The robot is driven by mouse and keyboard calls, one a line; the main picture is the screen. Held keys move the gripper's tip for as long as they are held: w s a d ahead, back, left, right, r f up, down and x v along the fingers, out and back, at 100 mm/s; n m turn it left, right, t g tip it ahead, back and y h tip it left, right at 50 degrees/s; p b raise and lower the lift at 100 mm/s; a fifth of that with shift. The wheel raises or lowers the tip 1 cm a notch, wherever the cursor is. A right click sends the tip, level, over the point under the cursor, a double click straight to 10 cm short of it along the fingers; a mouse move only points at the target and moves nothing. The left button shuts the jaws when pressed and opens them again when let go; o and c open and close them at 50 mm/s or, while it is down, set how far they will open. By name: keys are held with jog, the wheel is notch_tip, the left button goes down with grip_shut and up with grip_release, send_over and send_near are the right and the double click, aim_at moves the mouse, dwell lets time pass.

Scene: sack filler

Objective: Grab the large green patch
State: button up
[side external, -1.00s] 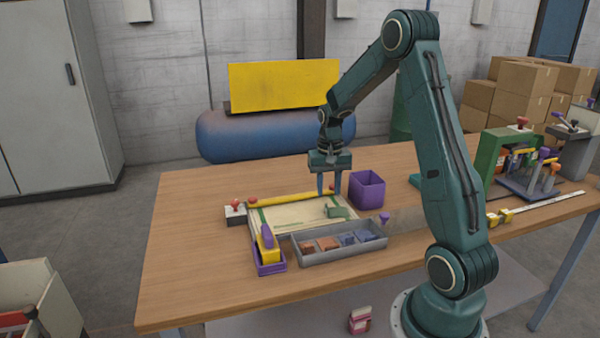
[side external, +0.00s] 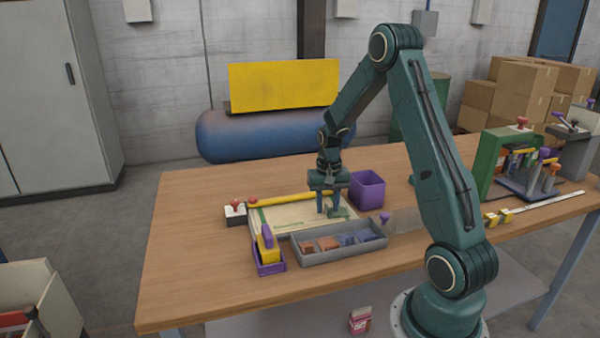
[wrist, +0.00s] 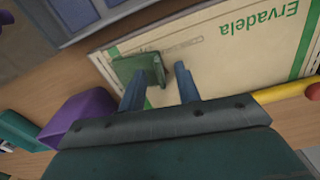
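The large green patch (wrist: 124,69) lies on the printed sack (wrist: 226,55), near one end, with one edge seeming to stand up. In the side view the patch (side external: 342,212) is partly hidden by my fingers. My gripper (wrist: 160,72) points down with its two blue fingers apart. One finger overlaps the patch in the wrist view, and the other is just beside its raised edge. In the side view my gripper (side external: 328,211) is low over the sack (side external: 285,218). I cannot tell whether the fingers touch the patch.
A grey tray (side external: 340,255) with compartments of small patches lies in front of the sack. A purple bin (side external: 367,191) stands close behind to the right. A yellow bar (side external: 290,200) lies along the sack's far edge. A purple holder (side external: 270,268) stands at the left front.

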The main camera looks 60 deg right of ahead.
aim_at(327, 206)
dwell(0.3)
grip_shut()
jog(key=shift+r, duration=0.2)
notch_tip(327, 206, up, 20)
jog(key=shift+f, duration=0.15)
dwell(0.7)
dwell(0.4)
